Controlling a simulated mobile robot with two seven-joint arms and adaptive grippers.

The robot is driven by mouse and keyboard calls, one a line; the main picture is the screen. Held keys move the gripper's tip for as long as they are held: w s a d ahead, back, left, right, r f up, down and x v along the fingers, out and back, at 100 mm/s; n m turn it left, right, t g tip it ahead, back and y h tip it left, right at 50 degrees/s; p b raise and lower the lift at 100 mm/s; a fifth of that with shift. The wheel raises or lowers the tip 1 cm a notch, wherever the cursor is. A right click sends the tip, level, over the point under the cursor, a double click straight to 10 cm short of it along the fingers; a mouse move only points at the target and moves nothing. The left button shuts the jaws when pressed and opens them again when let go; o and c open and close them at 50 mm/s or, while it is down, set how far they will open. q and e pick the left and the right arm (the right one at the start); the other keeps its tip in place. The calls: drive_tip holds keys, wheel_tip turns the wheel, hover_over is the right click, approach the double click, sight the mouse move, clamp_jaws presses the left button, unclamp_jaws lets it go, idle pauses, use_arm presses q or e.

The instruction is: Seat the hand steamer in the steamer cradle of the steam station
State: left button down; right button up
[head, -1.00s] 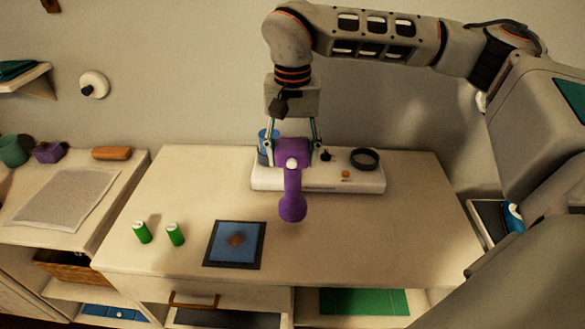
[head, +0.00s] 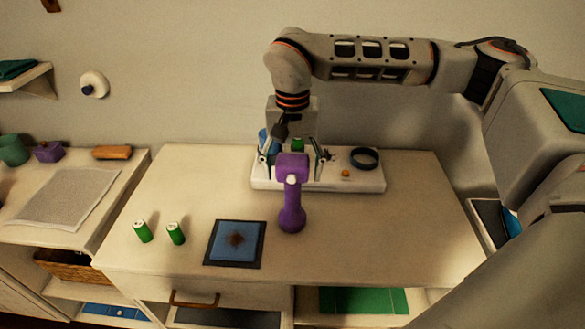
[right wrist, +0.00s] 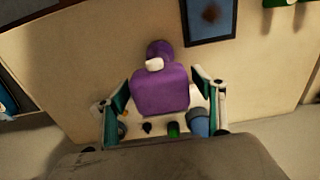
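The purple hand steamer (head: 291,195) stands out in front of the steam station, its head up and its handle toward the front. In the right wrist view the steamer (right wrist: 160,90) lies between the fingers. My right gripper (head: 291,158) is open around the steamer's head, with gaps beside it. I cannot tell whether the steamer touches the table. The white steam station (head: 355,182) has a dark ring (head: 364,158) on its right, possibly the cradle, and an orange button. A blue container (head: 264,142) and a green cylinder (head: 298,143) are partly hidden. My left gripper is out of view.
Two green cylinders (head: 158,233) stand at the table's left. A blue dark-edged mat (head: 235,244) with a brown stain lies near the front. The table's right side (head: 415,230) is clear. A side counter (head: 100,225) holds a pale cloth and small items.

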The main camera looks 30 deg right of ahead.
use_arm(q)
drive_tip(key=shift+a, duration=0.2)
use_arm(e)
drive_tip(key=shift+r, duration=0.25)
drive_tip(key=shift+o, duration=0.6)
wheel_tip(320, 180, up, 12)
drive_tip(key=shift+f+b, duration=0.25)
drive_tip(key=shift+b, duration=0.1)
drive_tip(key=shift+f, duration=0.25)
drive_tip(key=f, duration=0.1)
drive_tip(key=f+b, duration=0.1)
drive_tip(key=f, duration=0.1)
drive_tip(key=shift+w+f, duration=0.2)
drive_tip(key=shift+w, duration=0.05)
drive_tip(key=shift+d+f+b, duration=0.1)
drive_tip(key=shift+f+b, duration=0.2)
drive_tip(key=shift+f, duration=0.5)
drive_tip(key=f, duration=0.6)
drive_tip(key=shift+s+f+p, duration=0.2)
drive_tip(key=shift+f+p, duration=0.1)
drive_tip(key=shift+p, duration=0.05)
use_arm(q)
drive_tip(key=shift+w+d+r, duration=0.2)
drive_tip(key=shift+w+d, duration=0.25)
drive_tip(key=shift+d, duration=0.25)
